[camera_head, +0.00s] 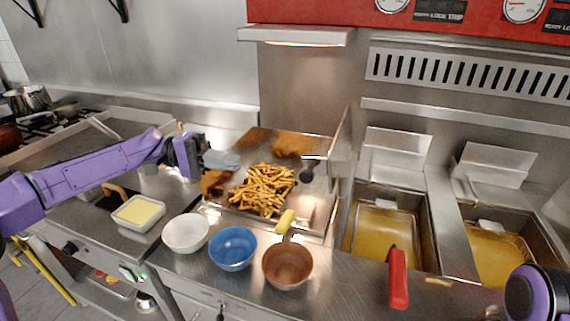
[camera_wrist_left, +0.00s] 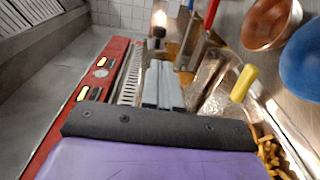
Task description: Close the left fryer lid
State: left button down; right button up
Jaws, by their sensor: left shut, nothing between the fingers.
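The left fryer (camera_head: 352,240) is an open vat of yellow oil right of the fries station. A bright upright metal panel (camera_head: 393,155) stands behind it and looks like its raised lid. A red handle (camera_head: 398,278) sticks out over the counter in front of this vat. My left gripper (camera_head: 222,160) is over the back left of the fries tray, well left of the fryer and apart from the panel. Its grey fingers are shut and empty, also in the left wrist view (camera_wrist_left: 163,85). At the lower right only a part of my right arm shows, without its fingers.
A right fryer (camera_head: 490,262) has a similar upright panel (camera_head: 497,165). Fries (camera_head: 264,190) lie in a metal tray. A white bowl (camera_head: 186,233), blue bowl (camera_head: 233,249) and copper pan (camera_head: 287,268) line the counter front. A red control panel (camera_head: 330,12) is above.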

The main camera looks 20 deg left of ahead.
pick_arm(q)
jog(key=d+p, duration=0.3)
jog(key=d, duration=0.9)
jog(key=shift+d, duration=0.15)
